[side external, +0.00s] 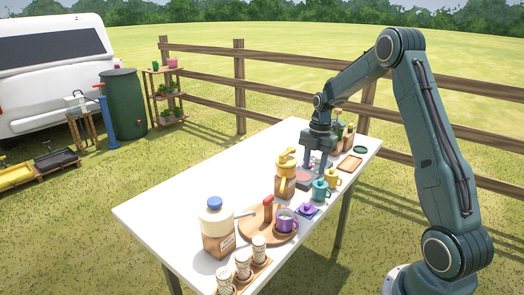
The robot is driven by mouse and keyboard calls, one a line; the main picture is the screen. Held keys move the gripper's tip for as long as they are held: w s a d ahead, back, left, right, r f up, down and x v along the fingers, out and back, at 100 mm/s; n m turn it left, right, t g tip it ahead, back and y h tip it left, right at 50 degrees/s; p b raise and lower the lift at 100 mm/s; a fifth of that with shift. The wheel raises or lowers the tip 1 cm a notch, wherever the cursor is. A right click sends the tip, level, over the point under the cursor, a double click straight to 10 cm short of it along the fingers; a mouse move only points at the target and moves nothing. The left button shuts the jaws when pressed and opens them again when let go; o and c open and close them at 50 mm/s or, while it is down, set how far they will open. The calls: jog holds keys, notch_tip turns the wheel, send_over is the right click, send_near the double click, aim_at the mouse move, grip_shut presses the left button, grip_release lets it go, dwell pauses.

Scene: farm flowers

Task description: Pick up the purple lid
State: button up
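The purple lid (308,208) appears to be the small purple piece with a raised knob lying on a dark blue square coaster near the table's front right edge. A purple mug (287,221) stands just to its left on a round wooden board. My gripper (316,170) points down over the table, behind and slightly right of the lid and apart from it. Its fingers look spread. Small items behind and below the fingers make the gap between them hard to see, and I see nothing clearly held.
A teal mug (320,191) and a yellow mug (332,178) stand right of the lid. A yellow-topped dispenser (286,174) stands behind it. The table's (185,190) far left is clear.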

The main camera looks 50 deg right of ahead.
send_over(308, 204)
jog(key=shift+w+d+f, duration=0.1)
jog(key=shift+d+f, duration=0.05)
jog(key=shift+f, duration=1.3)
jog(key=shift+s+d+f, duration=0.1)
jog(key=shift+d+f, duration=0.05)
jog(key=shift+f, duration=1.25)
jog(key=shift+w+d+f, duration=0.1)
jog(key=shift+d+f, duration=0.05)
jog(key=shift+f, duration=1.3)
jog(key=shift+a+f, duration=0.2)
jog(key=shift+f, duration=1.1)
jog(key=shift+a+f, duration=0.15)
jog(key=shift+f, duration=1.1)
grip_shut()
